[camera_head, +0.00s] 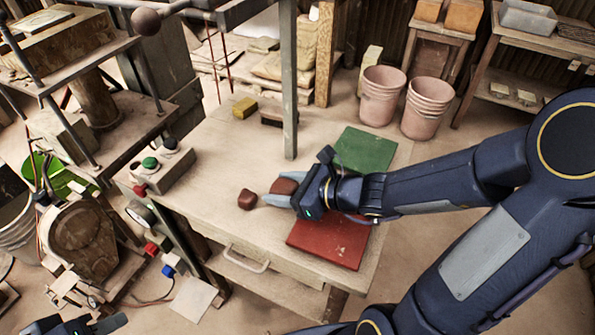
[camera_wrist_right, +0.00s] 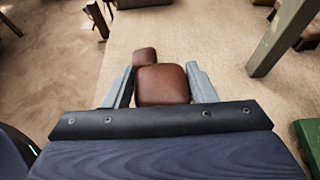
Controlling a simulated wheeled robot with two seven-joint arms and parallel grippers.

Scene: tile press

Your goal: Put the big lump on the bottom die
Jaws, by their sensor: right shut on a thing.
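The big reddish-brown lump (camera_head: 284,186) is between the fingers of my right gripper (camera_head: 280,194), which is shut on it over the worktable. In the right wrist view the big lump (camera_wrist_right: 163,84) fills the space between the two grey fingers. I cannot tell whether it touches the tabletop. A smaller brown lump (camera_head: 247,199) lies on the table just left of the fingertips. It shows beyond the big lump in the right wrist view (camera_wrist_right: 145,56). A press (camera_head: 92,101) stands at the left; I cannot tell which part is the bottom die. My left gripper (camera_head: 85,325) shows partly at the bottom left edge, its jaws unclear.
On the worktable (camera_head: 222,165) are a red mat (camera_head: 335,245), a green mat (camera_head: 365,150), a yellow block (camera_head: 245,108) and a button box (camera_head: 158,170). A grey post (camera_head: 289,80) rises behind my right gripper. Pink buckets (camera_head: 380,95) stand beyond the table.

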